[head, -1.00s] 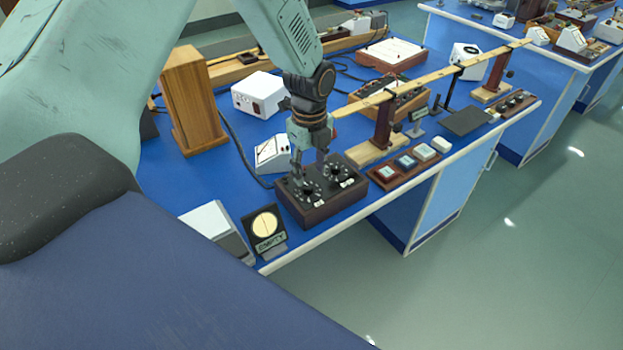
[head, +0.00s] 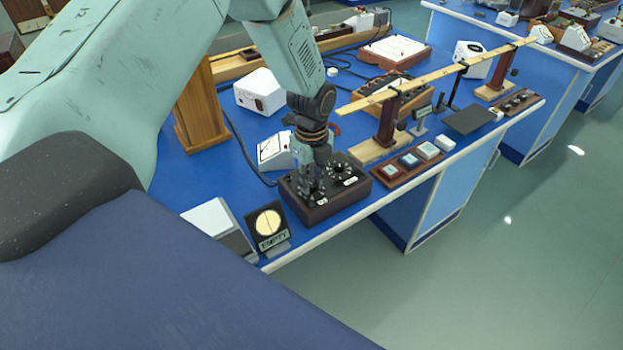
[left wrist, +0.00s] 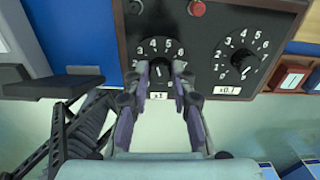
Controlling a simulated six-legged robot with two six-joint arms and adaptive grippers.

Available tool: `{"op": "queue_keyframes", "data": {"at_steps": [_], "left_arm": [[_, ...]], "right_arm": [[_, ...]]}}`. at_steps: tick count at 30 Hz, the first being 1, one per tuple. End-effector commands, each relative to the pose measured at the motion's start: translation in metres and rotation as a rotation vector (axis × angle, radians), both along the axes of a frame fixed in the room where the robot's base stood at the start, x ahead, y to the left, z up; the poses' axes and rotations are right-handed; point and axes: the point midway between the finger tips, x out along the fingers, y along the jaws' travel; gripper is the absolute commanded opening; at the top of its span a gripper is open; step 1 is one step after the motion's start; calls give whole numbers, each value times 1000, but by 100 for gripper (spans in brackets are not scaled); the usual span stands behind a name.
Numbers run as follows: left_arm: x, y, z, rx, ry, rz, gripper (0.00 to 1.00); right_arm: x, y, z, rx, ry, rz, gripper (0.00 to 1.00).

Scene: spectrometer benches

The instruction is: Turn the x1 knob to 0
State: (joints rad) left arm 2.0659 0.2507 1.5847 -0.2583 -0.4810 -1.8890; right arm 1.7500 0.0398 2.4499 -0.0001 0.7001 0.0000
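The dark control box with two dials (head: 336,203) stands at the bench's front edge. In the left wrist view the x1 knob (left wrist: 160,68) sits in the left dial, above a white "x1" label (left wrist: 159,96). Numbers 3 to 6 show above the knob; the lower dial is hidden by the fingers, and I cannot read its pointer surely. My left gripper (left wrist: 160,73) has one fingertip on each side of the x1 knob, closed in against it; it also shows over the box in the head view (head: 313,187). My right gripper is in neither view.
The x0.1 knob (left wrist: 243,62) is close to the right of the fingers. A red button (left wrist: 197,8) is at the box's far side. The EMPTY sign (head: 270,229) stands left of the box, and a tray of coloured blocks (head: 408,163) is to the right.

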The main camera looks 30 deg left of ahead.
Motion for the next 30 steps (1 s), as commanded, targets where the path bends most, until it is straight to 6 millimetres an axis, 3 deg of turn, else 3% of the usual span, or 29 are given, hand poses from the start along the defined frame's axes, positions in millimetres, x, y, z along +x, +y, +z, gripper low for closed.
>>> {"op": "queue_keyframes", "data": {"at_steps": [7,20,30], "left_arm": [[0,-1,1,-1,1,1,0],[0,0,1,0,1,64,0],[0,0,2,0,1,327,0]], "right_arm": [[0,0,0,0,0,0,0],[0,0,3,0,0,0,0],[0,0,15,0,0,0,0]]}}
